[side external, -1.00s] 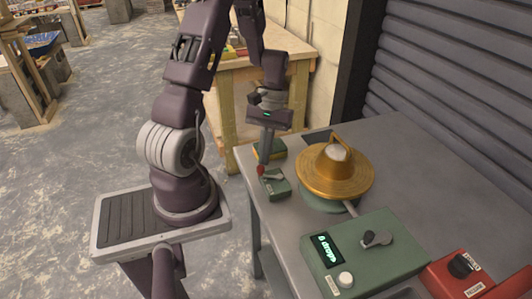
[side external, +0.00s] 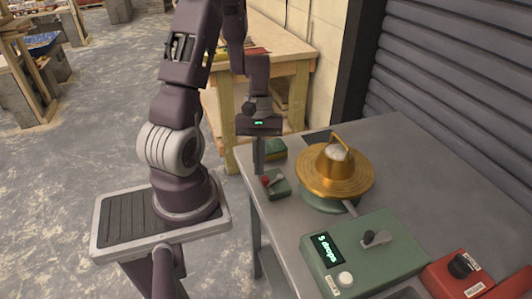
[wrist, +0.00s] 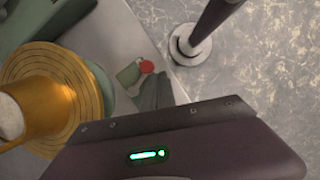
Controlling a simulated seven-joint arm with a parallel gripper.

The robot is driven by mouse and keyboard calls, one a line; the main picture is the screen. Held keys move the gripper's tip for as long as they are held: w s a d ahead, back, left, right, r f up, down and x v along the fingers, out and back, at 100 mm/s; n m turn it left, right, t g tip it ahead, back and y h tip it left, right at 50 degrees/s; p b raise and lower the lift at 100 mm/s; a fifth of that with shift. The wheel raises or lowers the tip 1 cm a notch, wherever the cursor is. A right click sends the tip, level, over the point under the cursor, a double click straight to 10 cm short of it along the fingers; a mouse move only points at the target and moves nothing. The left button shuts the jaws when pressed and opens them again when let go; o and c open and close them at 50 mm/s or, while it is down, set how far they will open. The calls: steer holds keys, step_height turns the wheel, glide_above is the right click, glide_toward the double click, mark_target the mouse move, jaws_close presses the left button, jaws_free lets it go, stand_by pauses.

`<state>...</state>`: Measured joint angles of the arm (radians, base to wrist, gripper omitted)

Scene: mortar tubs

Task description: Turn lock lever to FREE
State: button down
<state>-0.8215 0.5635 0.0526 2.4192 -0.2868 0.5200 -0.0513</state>
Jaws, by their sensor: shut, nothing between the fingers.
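The lock lever (side external: 274,181) is a short grey bar with a red knob on a small green box (side external: 280,190) at the table's left edge. Its knob points left in the side view. In the wrist view the red knob (wrist: 147,66) shows just beyond the finger ends, with part of the green box (wrist: 128,74) beside it. My gripper (side external: 258,170) is shut and empty, pointing down just left of and behind the knob. I cannot tell whether the fingers touch the knob. No FREE marking is readable.
A gold domed lid with a handle (side external: 335,178) sits right of the lever. A green box with a display (side external: 365,252) and a red box (side external: 458,279) stand nearer the camera. Another small green box (side external: 275,149) is behind the lever. The table's left edge is close.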

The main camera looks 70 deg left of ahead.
steer(key=shift+w, duration=0.1)
steer(key=shift+w+a, duration=0.35)
steer(key=shift+w, duration=0.3)
steer(key=shift+a, duration=0.15)
steer(key=a, duration=0.2)
steer(key=a+r, duration=0.1)
steer(key=a, duration=0.1)
steer(key=shift+s+a+r, duration=0.15)
steer(key=shift+a+r, duration=0.05)
steer(key=s+v, duration=0.1)
steer(key=v, duration=0.7)
steer(key=shift+s+r, duration=0.25)
steer(key=shift+r, duration=0.15)
